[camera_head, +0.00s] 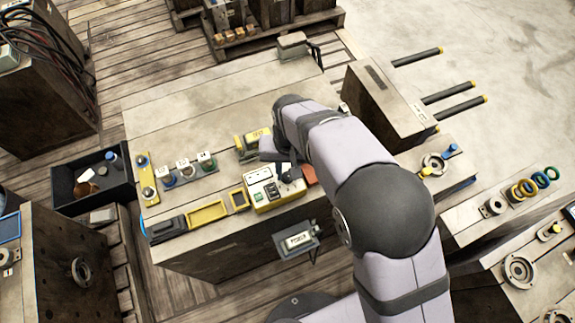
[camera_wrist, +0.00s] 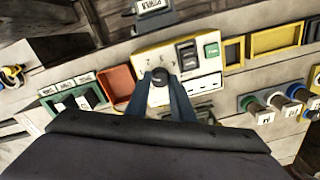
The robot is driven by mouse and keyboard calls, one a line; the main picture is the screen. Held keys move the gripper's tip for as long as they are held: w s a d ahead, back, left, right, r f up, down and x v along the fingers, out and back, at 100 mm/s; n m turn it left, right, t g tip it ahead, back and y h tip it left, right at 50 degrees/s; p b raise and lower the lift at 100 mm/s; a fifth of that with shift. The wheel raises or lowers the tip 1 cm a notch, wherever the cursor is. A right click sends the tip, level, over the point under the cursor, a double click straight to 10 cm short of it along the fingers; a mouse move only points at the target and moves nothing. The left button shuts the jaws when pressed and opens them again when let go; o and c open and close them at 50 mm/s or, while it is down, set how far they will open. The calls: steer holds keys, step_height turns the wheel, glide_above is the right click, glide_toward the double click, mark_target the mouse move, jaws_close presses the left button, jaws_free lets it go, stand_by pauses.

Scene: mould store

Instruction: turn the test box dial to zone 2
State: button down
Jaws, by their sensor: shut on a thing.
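The test box (camera_head: 259,202) is a cream and yellow box near the front edge of the wooden bench. In the wrist view its panel (camera_wrist: 143,58) carries a dark round dial (camera_wrist: 160,73), with small figures around it. Dark rocker switches (camera_wrist: 188,55) and a green label (camera_wrist: 212,50) sit beside the dial. My gripper (camera_wrist: 160,83) is shut on the dial, one blue-grey finger on each side. In the head view my arm and gripper (camera_head: 288,172) partly cover the panel. I cannot tell which figure the dial points to.
Several knobs with white tags (camera_head: 184,164) stand further left. A sign (camera_head: 297,240) hangs at the bench front. The bench top behind is mostly clear.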

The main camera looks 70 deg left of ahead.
mark_target(288, 176)
steer(key=m, duration=0.7)
steer(key=shift+r, duration=0.1)
stand_by(0.4)
steer(key=c, duration=1.5)
jaws_free()
steer(key=shift+c, duration=0.2)
steer(key=shift+d+r+b, duration=0.1)
steer(key=shift+r+b, duration=0.5)
steer(key=shift+r, duration=3.05)
